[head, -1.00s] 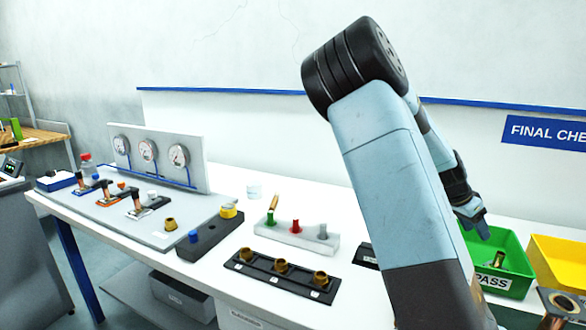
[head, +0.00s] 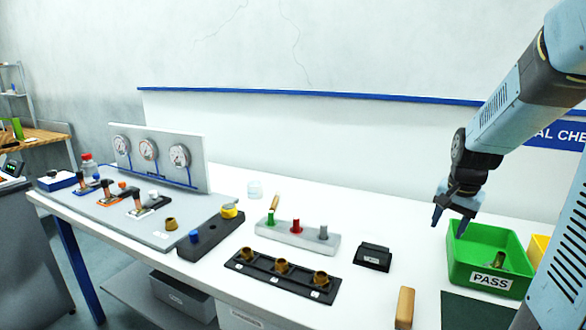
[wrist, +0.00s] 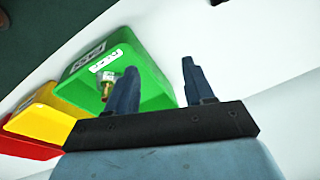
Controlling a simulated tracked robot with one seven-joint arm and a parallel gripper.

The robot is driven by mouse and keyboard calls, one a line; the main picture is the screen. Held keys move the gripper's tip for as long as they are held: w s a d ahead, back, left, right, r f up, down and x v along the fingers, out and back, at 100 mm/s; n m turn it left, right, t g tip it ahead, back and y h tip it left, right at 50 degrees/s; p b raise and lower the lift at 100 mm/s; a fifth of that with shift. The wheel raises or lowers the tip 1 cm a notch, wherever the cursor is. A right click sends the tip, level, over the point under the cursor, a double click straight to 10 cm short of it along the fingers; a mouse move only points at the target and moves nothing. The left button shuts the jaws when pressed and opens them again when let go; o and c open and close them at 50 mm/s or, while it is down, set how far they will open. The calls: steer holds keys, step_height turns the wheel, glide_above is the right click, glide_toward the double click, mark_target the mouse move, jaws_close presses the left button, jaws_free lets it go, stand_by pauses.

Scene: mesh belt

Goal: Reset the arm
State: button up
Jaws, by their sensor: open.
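My gripper (head: 453,222) is open and empty in the head view. The green bin (wrist: 150,75) lies behind the left finger there. A brass fitting (head: 498,260) lies inside the green bin, and it also shows in the wrist view (wrist: 106,82).
A yellow bin (head: 539,246) stands right of the green one. The gauge panel (head: 160,155) is at the left.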

steer(key=s+a+r+n+t, duration=0.1)
steer(key=s+a+r+n, duration=0.3)
steer(key=s+a, duration=0.3)
steer(key=s+a+r+n+t, duration=0.2)
steer(key=s+a+r+n, duration=0.2)
steer(key=s+a+r, duration=0.3)
steer(key=s, duration=0.4)
steer(key=shift+a+n, duration=0.15)
steer(key=shift+n, duration=0.15)
